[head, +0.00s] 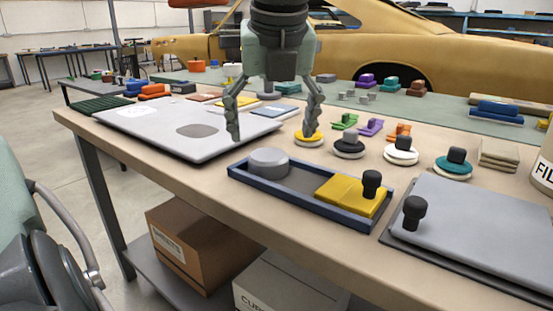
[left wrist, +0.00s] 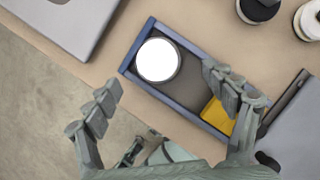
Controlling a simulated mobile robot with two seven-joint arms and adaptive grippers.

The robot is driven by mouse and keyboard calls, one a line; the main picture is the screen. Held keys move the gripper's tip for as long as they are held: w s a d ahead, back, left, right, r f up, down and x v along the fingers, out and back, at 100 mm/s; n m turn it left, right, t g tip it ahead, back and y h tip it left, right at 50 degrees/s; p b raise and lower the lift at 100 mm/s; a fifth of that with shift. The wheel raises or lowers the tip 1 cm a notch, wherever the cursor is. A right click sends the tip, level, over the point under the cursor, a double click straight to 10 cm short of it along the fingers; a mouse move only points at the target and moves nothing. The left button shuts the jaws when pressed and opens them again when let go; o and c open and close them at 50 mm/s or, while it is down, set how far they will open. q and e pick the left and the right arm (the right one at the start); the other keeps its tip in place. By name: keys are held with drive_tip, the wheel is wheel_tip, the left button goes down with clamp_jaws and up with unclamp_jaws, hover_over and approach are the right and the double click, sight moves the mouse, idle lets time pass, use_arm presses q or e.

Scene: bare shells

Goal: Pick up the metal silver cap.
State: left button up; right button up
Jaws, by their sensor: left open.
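The metal silver cap (head: 268,162) is a low round grey disc. It sits in the left part of a blue tray (head: 300,203) near the table's front edge. In the left wrist view the cap (left wrist: 157,61) shows a bright white top and a dark grey side. My left gripper (head: 272,137) points down above the tray, open and empty. In the left wrist view its fingers (left wrist: 161,80) are spread to either side of the cap, apart from it.
A yellow block (head: 345,194) with a black knob fills the tray's right part. A grey plate (head: 475,220) with a black knob lies right of the tray, a silver panel (head: 165,122) left. Several coloured discs with knobs stand behind. Cardboard boxes (head: 205,245) are below the table.

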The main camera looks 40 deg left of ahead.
sight(268, 155)
use_arm(q)
drive_tip(key=x, duration=0.5)
drive_tip(key=shift+a+f, duration=0.2)
drive_tip(key=shift+f, duration=0.15)
drive_tip(key=c, duration=1.3)
drive_tip(key=shift+r, duration=0.15)
